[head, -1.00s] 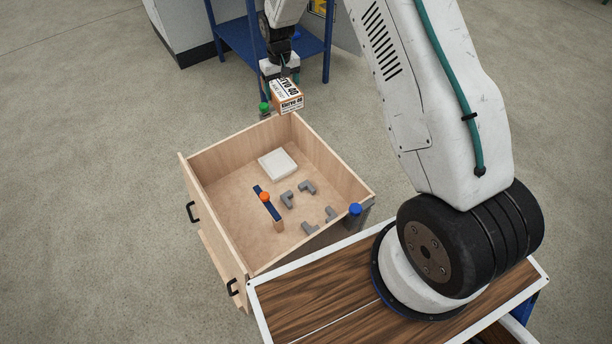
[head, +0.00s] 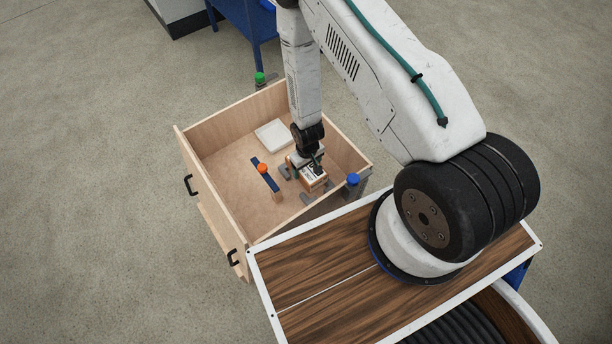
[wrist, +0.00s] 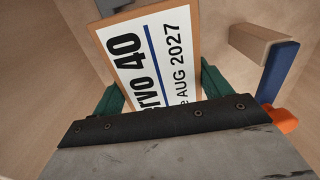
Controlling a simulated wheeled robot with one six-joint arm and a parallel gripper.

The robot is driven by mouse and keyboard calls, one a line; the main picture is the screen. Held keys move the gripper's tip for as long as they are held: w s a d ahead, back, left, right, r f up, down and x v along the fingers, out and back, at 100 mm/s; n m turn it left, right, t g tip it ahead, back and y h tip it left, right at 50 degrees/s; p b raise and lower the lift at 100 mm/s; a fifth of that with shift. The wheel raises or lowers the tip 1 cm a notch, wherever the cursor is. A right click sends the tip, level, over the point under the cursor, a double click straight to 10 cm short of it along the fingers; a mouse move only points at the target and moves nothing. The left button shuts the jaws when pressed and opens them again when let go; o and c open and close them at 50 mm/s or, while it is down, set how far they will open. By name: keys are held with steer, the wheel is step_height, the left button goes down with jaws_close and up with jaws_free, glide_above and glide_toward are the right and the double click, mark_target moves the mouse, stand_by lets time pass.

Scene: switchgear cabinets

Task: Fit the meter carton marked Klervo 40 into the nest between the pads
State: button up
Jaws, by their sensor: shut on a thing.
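The meter carton (head: 312,179) is orange-brown with a white printed label. In the wrist view its label (wrist: 150,62) reads "rvo 40" and "AUG 2027", with the start of the name hidden by my gripper. My gripper (head: 307,163) is shut on the carton, and its green fingers (wrist: 163,88) show on two sides of it. The carton is inside the wooden bin, over or among the grey corner pads (head: 285,172). The carton and arm hide part of the nest. I cannot tell whether the carton touches the floor or stands above it.
The wooden bin (head: 212,137) has raised walls around the carton. A blue bar (head: 259,166) with an orange knob (head: 263,169) stands left of the nest. A white slab (head: 273,135) lies at the back.

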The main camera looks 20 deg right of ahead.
step_height(320, 180, down, 6)
steer(key=shift+r, duration=0.15)
steer(key=o, duration=1.3)
steer(key=shift+r, duration=0.1)
